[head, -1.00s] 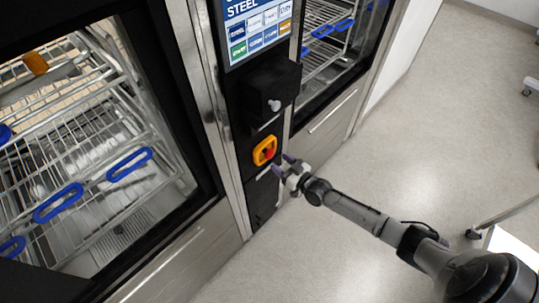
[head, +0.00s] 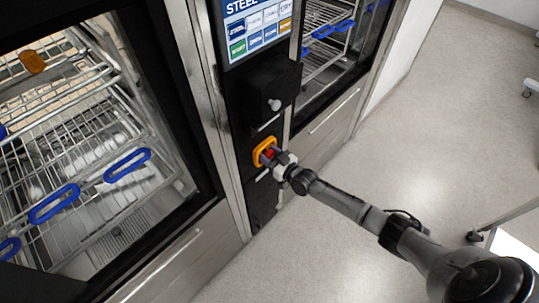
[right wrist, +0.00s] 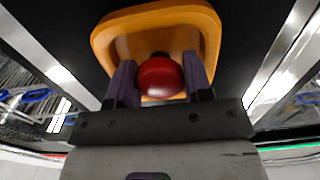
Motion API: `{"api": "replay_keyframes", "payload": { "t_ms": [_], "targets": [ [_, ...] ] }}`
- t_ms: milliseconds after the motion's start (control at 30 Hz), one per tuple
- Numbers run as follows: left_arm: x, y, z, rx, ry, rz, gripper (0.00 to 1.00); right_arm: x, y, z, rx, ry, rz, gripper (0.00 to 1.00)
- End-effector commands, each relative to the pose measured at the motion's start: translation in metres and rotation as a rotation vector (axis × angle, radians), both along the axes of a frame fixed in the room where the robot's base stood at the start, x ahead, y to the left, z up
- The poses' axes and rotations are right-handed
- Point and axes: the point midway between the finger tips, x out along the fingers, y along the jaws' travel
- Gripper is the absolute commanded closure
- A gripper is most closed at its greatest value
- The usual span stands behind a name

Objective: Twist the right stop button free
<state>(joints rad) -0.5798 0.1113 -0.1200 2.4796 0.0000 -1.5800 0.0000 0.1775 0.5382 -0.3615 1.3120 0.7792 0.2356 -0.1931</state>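The red stop button (right wrist: 161,77) sits in a yellow-orange housing (right wrist: 124,36) on the black panel between the two washers. In the head view the housing (head: 259,153) shows with a little of the red button (head: 269,154) beside my right gripper (head: 276,158). In the right wrist view, the purple-grey fingers of my right gripper (right wrist: 160,82) stand on either side of the button. Both fingers look to be against its sides, with no clear gap. My left gripper is not in view.
A black box with a light knob (head: 274,104) juts out above the button, below a touch screen (head: 257,28). The left washer holds wire racks with blue handles (head: 127,165). Open floor (head: 400,170) lies to the right.

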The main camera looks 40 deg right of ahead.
Motion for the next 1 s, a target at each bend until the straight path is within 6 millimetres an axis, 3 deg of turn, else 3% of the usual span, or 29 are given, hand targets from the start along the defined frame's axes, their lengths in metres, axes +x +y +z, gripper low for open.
{"api": "replay_keyframes", "payload": {
  "t_ms": [267,567,1000],
  "targets": [
    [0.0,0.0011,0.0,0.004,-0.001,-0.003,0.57,-0.0002,0.0,-0.0001,0.0,0.0,0.0,0.8],
    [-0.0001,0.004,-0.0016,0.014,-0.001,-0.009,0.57,-0.0002,-0.0001,-0.0005,0.066,0.008,0.0,0.8],
    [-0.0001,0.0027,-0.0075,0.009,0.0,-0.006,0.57,-0.0002,0.0001,-0.0008,0.374,0.046,0.0,0.8]
  ]
}}
